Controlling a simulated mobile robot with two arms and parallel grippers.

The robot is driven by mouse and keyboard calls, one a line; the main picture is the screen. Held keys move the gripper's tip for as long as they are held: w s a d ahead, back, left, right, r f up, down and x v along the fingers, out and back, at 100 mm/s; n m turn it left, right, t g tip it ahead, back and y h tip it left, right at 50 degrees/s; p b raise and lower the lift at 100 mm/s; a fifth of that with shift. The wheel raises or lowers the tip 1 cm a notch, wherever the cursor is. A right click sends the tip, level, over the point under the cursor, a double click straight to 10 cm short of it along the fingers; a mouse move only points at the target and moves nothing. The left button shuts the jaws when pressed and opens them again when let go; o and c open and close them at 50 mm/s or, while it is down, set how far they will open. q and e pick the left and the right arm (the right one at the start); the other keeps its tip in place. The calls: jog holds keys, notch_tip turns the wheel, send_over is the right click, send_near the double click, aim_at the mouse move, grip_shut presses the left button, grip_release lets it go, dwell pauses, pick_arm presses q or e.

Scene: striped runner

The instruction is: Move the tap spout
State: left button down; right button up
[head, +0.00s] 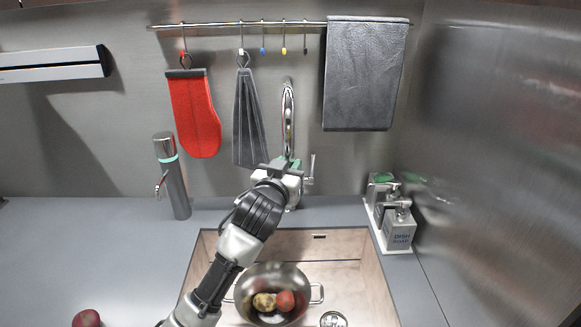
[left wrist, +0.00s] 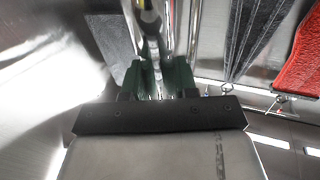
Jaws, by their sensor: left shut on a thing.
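The chrome tap spout (head: 288,115) rises behind the sink and curves over at the top. It also shows close up in the left wrist view (left wrist: 192,32), running up between the fingers. My left gripper (head: 283,164) is at the lower part of the tap, and its green-padded fingers (left wrist: 162,78) are shut on the spout in the left wrist view. The tap's lever (head: 311,168) stands to the right of the gripper. The tap's base is partly hidden behind my left gripper and wrist. My right gripper is in neither view.
A soap caddy (head: 398,249) stands at right, a grey bottle-like dispenser (head: 175,182) at left. A red mitt (head: 193,115) and grey cloths hang from the rail. The left counter is mostly clear.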

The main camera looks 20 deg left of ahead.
pick_arm(q)
jog(key=c, duration=0.9)
grip_release()
jog(key=shift+w+a, duration=0.1)
jog(key=shift+a, duration=0.05)
jog(key=shift+o, duration=0.2)
jog(key=shift+s+f, duration=0.1)
jog(key=shift+s, duration=0.5)
jog(key=s+b, duration=0.2)
jog(key=s, duration=0.7)
jog(key=shift+s+d+b, duration=0.25)
jog(key=shift+s+b, duration=0.05)
jog(key=shift+s, duration=0.05)
